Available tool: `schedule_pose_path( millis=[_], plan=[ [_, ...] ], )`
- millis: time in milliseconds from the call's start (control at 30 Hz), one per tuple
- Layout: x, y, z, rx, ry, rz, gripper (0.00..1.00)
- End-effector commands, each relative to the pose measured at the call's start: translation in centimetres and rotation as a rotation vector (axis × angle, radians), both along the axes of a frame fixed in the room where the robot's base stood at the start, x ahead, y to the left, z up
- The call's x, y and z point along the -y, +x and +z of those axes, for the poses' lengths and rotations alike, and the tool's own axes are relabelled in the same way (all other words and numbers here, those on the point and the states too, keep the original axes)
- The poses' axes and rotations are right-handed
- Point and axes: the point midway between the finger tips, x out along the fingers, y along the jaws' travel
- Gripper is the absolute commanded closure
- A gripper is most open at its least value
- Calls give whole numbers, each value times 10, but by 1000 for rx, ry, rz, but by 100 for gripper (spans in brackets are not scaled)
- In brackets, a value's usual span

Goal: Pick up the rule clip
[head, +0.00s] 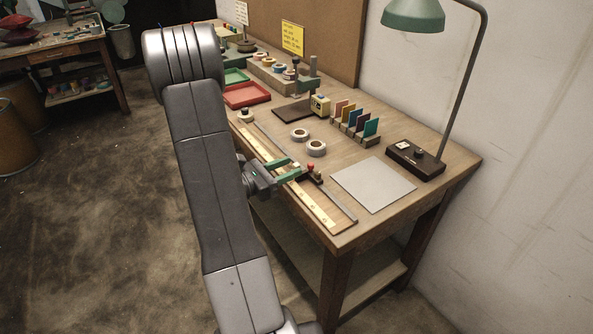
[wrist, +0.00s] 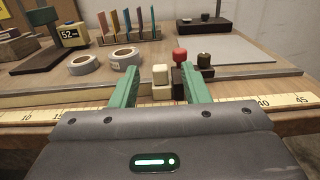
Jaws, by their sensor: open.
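Small knobbed pieces stand close together by the long rule (head: 290,182), and which is the rule clip I cannot tell for sure. A cream-topped piece (wrist: 160,75) shows between my green fingers in the wrist view. A red-knobbed piece (wrist: 180,57) with a dark body stands just right of it, partly behind the right finger. A dark-knobbed piece (wrist: 204,61) is farther right. The red knob also shows in the head view (head: 310,167). My gripper (wrist: 159,72) is open, its fingers reaching over the rule from the bench's front side, holding nothing.
Two tape rolls (head: 316,148) lie behind the rule. A grey mat (head: 373,185) lies to the right, with a black control box (head: 415,158) beyond. A row of coloured cards (head: 356,121) stands farther back. A red tray (head: 246,94) is to the left.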

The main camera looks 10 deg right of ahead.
Motion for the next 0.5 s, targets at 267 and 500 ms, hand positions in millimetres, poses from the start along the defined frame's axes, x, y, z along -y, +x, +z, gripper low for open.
schedule_pose_path(
  millis=[267, 500],
  plan=[
    [9, 3, 0, -1, -1, 1, 58],
    [9, 3, 0, -1, -1, 1, 82]
  ],
)
